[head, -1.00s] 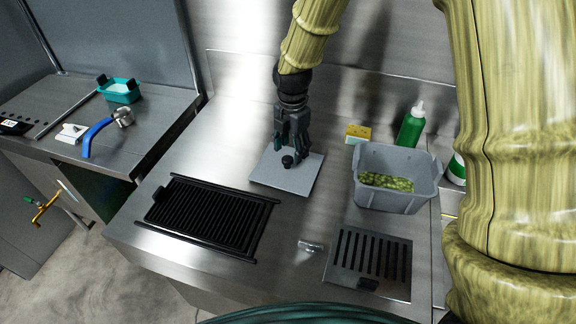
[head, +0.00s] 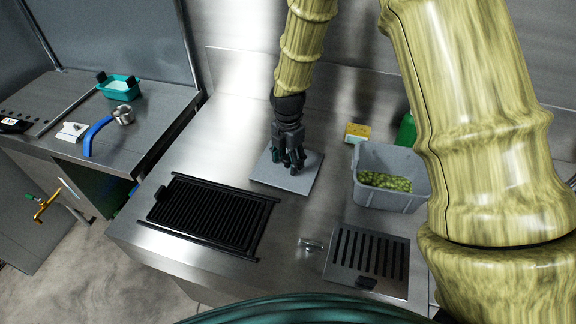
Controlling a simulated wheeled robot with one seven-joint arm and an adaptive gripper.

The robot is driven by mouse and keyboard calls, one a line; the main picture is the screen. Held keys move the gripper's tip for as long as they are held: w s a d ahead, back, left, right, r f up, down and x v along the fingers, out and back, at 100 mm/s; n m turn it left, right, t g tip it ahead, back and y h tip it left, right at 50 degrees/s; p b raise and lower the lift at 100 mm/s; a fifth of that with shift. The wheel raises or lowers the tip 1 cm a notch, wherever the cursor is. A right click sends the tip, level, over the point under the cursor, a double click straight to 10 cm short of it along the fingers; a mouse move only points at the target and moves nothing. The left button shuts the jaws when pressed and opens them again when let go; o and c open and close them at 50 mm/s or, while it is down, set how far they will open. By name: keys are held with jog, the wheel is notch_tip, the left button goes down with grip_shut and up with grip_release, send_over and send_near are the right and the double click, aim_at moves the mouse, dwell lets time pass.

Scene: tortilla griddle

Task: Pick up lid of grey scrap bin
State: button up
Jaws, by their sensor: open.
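The lid (head: 299,184) is a flat light-grey square plate lying on the steel counter, left of the grey scrap bin. In the earlier head view a black knob shows on its middle; now my gripper hides it. The grey scrap bin (head: 412,199) stands without a cover, with green scraps (head: 384,181) inside. My gripper (head: 291,167) is open, pointing down over the middle of the lid, with its fingers around where the knob stands. I cannot tell whether the fingers touch the knob or plate.
A black ribbed griddle grate (head: 210,214) lies in front and left of the lid. A slotted steel plate (head: 368,262) and a small metal piece (head: 310,244) lie in front. A yellow sponge (head: 357,132) and a green bottle (head: 405,131) stand behind the bin.

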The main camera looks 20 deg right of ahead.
jog(key=shift+w+f, duration=0.15)
jog(key=c, duration=1.2)
